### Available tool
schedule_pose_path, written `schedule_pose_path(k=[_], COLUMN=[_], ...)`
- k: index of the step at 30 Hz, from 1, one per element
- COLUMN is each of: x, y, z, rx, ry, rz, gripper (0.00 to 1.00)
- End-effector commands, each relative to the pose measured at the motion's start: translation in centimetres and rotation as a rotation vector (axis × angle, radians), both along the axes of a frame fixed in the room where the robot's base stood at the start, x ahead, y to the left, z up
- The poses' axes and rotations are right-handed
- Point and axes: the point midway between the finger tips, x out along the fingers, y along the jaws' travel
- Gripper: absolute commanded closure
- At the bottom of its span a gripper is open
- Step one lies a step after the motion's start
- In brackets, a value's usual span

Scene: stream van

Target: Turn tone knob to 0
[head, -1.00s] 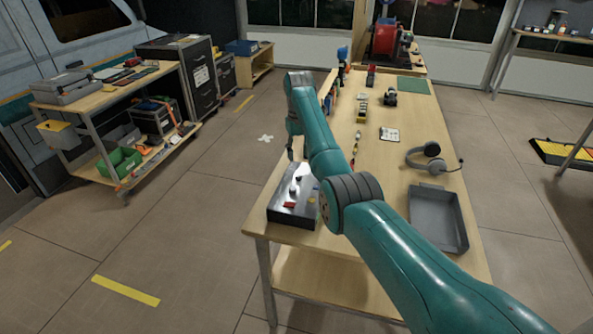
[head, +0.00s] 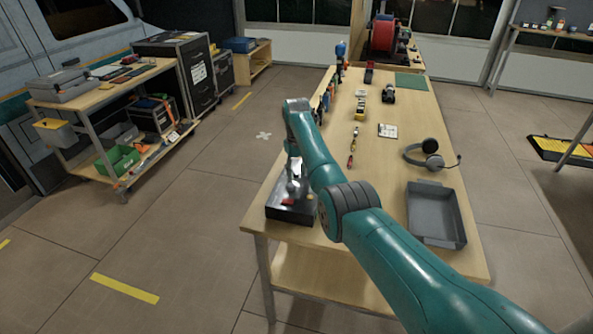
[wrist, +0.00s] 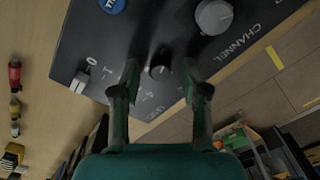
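A dark control box (head: 289,206) sits at the near left corner of the wooden table. In the wrist view its panel (wrist: 140,25) fills the upper middle. A small black knob (wrist: 160,66) with a pale mark stands between the fingertips of my gripper (wrist: 159,75); I cannot read its label clearly. My gripper is open, one finger on each side of this knob, with gaps visible. A larger grey knob (wrist: 213,16) is beside the word CHANNEL. A blue button (wrist: 112,5) and a small switch (wrist: 80,82) are also on the panel. In the head view my arm hides most of the gripper.
A grey tray (head: 437,240) and a headset (head: 430,154) lie on the right of the table (head: 385,190). Small tools run up its middle, including a red and yellow one (head: 352,148). A cart (head: 110,100) stands at the left across open floor.

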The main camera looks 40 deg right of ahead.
Motion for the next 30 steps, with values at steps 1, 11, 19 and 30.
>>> schedule_pose_path(k=[1,11,19,30], x=[0.0,-0.01,-0.01,-0.02], y=[0.0,0.0,0.0,-0.02], z=[0.01,0.01,0.0,-0.01], rx=[0.0,0.0,0.0,0.0], ry=[0.0,0.0,0.001,0.001], rz=[0.0,-0.003,-0.078,-0.374], gripper=[0.73,1.0,1.0,1.0])
